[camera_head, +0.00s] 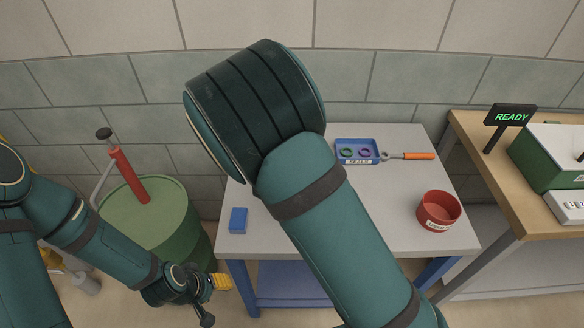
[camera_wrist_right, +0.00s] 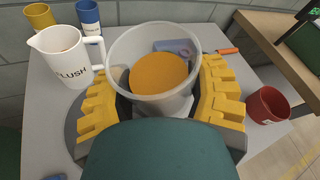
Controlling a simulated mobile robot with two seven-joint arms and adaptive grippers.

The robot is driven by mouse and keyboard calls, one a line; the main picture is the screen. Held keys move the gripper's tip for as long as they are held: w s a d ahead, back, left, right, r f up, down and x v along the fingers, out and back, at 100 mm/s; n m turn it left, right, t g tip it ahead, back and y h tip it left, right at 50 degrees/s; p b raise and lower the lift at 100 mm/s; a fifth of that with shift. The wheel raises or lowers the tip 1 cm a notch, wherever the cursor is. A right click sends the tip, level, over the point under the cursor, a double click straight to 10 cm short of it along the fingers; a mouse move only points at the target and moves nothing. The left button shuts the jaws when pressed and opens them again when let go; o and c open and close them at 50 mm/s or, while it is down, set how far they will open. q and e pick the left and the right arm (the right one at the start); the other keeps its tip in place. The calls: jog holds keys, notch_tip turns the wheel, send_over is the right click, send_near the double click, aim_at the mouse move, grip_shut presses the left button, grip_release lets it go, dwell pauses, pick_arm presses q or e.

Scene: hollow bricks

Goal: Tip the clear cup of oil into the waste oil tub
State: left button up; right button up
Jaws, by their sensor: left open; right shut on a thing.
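In the right wrist view the clear cup (camera_wrist_right: 120,55) holds orange-brown oil (camera_wrist_right: 158,73). My right gripper (camera_wrist_right: 160,98) is shut on this cup, its yellow fingers on both sides of the wall. The cup looks to be over the grey table; I cannot tell whether it is lifted. In the head view my right arm covers this gripper and the cup. I cannot make out a tub marked as waste oil. My left gripper (camera_head: 211,299) is open and empty, low at the left of the table.
A white jug marked FLUSH (camera_wrist_right: 60,58), a yellow cup (camera_wrist_right: 38,15) and a blue-and-white cup (camera_wrist_right: 88,15) stand behind. A green drum (camera_head: 165,225) stands left.

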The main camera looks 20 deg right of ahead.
dwell(0.7)
jog(key=shift+d+r+n+h+p, duration=0.15)
jog(key=shift+n+h+p, duration=0.15)
jog(key=shift+n+p, duration=0.35)
jog(key=shift+s, duration=0.1)
jog(key=shift+h+p, duration=0.3)
jog(key=shift+p, duration=0.5)
jog(key=shift+d+n, duration=0.1)
jog(key=shift+n, duration=0.25)
jog(key=shift+n+h+p, duration=0.4)
jog(key=shift+n+p, duration=0.1)
jog(key=shift+p, duration=0.15)
dwell(0.4)
